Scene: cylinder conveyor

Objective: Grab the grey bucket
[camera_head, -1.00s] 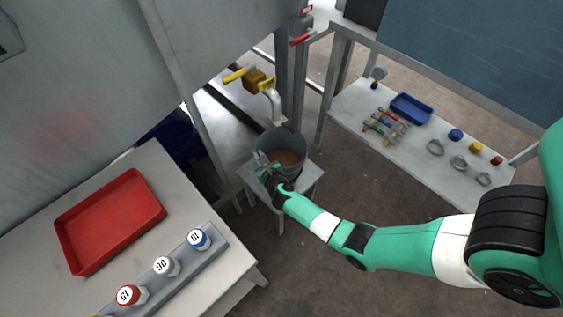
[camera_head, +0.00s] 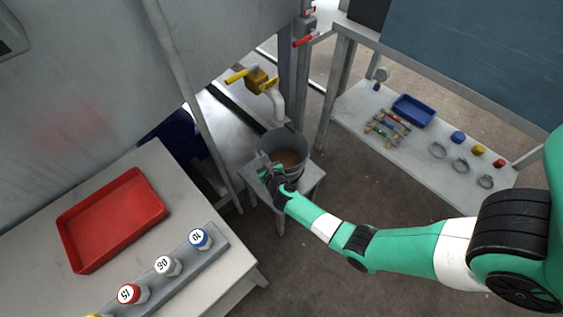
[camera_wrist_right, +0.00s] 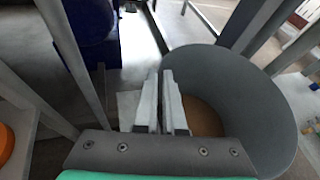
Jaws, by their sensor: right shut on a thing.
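The grey bucket (camera_head: 291,146) stands upright on a small pale stool (camera_head: 311,178) below the tap, with brown content inside. In the right wrist view the bucket (camera_wrist_right: 238,82) fills the right half. My right gripper (camera_head: 266,165) is at the bucket's left rim. In the wrist view its two fingers (camera_wrist_right: 161,100) are close together, shut on the bucket's rim, with one finger overlapping the inside. The exact grip spot is partly hidden by the fingers. My left gripper is not in view.
A yellow-handled tap (camera_head: 262,82) hangs just above the bucket. A table at left holds a red tray (camera_head: 111,219) and a rack (camera_head: 176,272) of numbered cylinders. A shelf (camera_head: 410,150) at right holds a blue tray (camera_head: 413,110) and small parts. Floor shows between them.

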